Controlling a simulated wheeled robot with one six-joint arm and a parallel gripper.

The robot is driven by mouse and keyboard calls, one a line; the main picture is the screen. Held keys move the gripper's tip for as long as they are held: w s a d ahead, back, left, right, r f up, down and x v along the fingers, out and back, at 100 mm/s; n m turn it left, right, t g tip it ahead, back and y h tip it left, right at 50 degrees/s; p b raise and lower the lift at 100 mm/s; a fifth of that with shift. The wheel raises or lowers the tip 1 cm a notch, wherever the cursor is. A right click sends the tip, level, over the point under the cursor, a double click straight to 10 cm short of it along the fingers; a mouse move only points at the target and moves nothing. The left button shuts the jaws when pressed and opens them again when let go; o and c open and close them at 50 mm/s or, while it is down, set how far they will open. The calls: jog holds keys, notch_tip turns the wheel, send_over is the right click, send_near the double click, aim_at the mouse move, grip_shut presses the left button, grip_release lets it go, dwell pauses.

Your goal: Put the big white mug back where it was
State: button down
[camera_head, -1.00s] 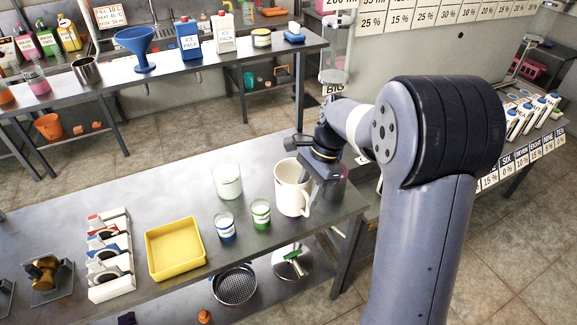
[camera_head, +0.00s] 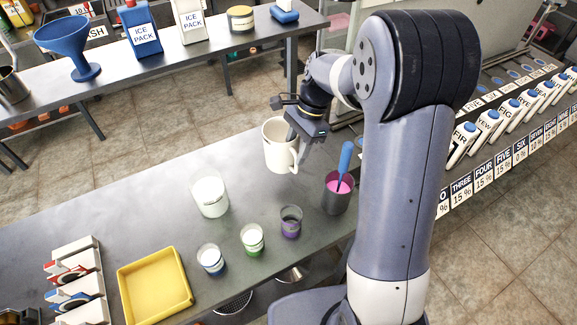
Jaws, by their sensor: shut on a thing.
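The big white mug (camera_head: 277,152) is at the far edge of the near steel table, its handle toward the right. My gripper (camera_head: 297,143) is at the mug's right side and shut on it. The fingertips are partly hidden against the mug. I cannot tell whether the mug's base touches the table or hangs a little above it.
On the near table (camera_head: 120,235) are a large glass jar (camera_head: 211,194), several small jars including a purple one (camera_head: 291,222), a pink-filled metal cup (camera_head: 337,193) with a blue-handled tool, and a yellow tray (camera_head: 154,286). The table between mug and glass jar is clear.

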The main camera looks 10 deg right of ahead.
notch_tip(320, 180, down, 8)
jog(key=shift+p, duration=0.35)
jog(key=c, duration=0.9)
grip_release()
jog(key=shift+o, duration=0.2)
jog(key=b+v, duration=0.1)
jog(key=v, duration=1.1)
jog(key=shift+s, duration=0.1)
